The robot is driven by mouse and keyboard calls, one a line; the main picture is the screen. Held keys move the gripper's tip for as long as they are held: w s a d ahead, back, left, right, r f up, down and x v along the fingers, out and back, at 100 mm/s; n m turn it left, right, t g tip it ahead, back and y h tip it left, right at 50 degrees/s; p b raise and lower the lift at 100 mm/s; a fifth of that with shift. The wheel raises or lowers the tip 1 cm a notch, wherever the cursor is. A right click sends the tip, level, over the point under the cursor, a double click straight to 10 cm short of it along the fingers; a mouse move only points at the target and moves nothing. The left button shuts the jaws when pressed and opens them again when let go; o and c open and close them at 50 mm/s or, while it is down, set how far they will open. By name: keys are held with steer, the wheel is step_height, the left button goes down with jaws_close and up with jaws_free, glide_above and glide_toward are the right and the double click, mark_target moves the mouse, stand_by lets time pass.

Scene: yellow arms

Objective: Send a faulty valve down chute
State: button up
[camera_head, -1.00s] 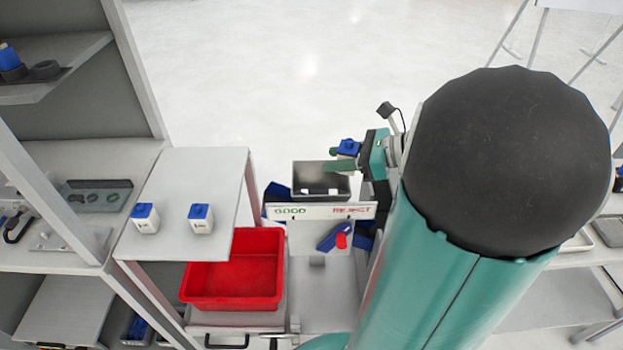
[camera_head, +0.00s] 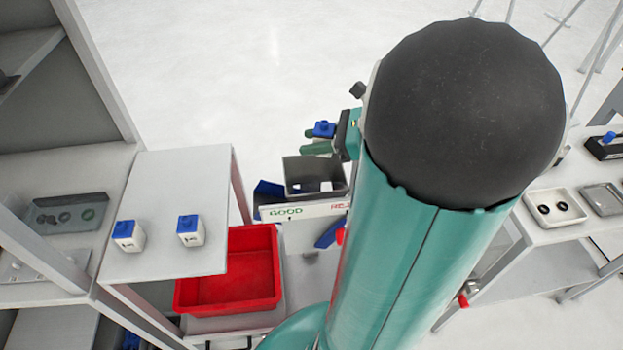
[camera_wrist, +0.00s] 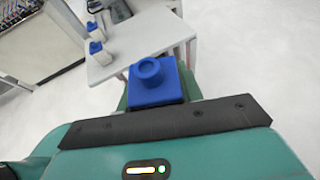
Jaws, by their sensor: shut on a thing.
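My gripper (camera_head: 318,140) is shut on a valve with a blue square top (camera_head: 324,128). It holds the valve in the air behind and above the sorting stand. The blue top also shows close up in the wrist view (camera_wrist: 155,82); the valve's lower part is hidden there. The stand has a white sign (camera_head: 300,211) reading GOOD on the left and REJECT on the right, partly covered by my arm. A grey open bin (camera_head: 300,190) sits behind the sign. A blue chute (camera_head: 330,233) shows below it, largely hidden by my arm.
Two white valves with blue tops (camera_head: 128,236) (camera_head: 190,230) stand on a grey table (camera_head: 160,190) at left. A red crate (camera_head: 228,303) sits beside it, empty. A shelf unit is at far left, a bench with trays (camera_head: 555,208) at right.

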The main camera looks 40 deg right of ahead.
steer(key=shift+f, duration=2)
steer(key=o, duration=1.1)
steer(key=v, duration=1.3)
steer(key=shift+s+d+r, duration=0.15)
steer(key=shift+s+r, duration=0.1)
steer(key=shift+s, duration=0.05)
